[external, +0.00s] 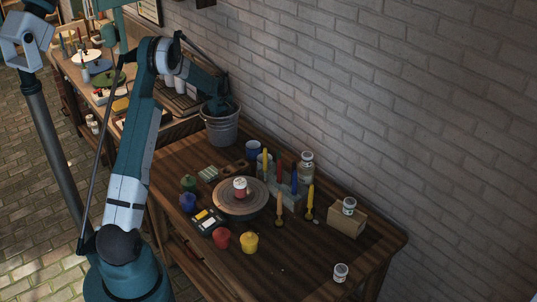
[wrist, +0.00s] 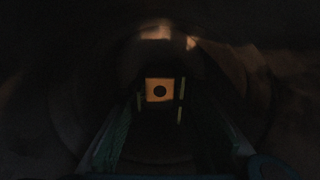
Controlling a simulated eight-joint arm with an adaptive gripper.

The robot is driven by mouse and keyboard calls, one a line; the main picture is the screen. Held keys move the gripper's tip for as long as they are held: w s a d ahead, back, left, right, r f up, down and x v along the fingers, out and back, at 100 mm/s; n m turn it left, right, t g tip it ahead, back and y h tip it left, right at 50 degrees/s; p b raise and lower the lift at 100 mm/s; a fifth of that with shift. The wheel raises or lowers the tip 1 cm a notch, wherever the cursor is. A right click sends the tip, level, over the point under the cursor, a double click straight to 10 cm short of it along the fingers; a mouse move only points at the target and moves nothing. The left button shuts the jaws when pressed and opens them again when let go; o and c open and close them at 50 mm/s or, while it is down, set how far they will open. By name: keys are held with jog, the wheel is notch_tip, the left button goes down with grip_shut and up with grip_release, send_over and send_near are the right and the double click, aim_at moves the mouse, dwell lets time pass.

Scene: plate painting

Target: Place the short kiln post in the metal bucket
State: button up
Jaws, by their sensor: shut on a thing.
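The metal bucket (external: 221,130) stands upright at the far left of the near wooden table. My arm reaches down into its mouth, and my gripper is hidden inside it in the external view. The wrist view is very dark, with curved walls around the gripper. There my gripper (wrist: 163,99) is shut on the short kiln post (wrist: 151,83), a small tan square end with a dark round hole. The post is inside the bucket; I cannot tell whether it touches the bottom.
A round turntable (external: 257,204) holds a red-and-white jar (external: 240,187). Candles, paint pots and a glass jar (external: 306,164) stand around it. The brick wall (external: 400,90) runs close behind the bucket.

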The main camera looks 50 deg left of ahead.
jog(key=shift+f, duration=0.25)
jog(key=shift+f, duration=0.15)
jog(key=o, duration=0.9)
notch_tip(320, 180, up, 12)
jog(key=shift+r+p, duration=0.2)
jog(key=shift+p, duration=0.5)
dwell(0.3)
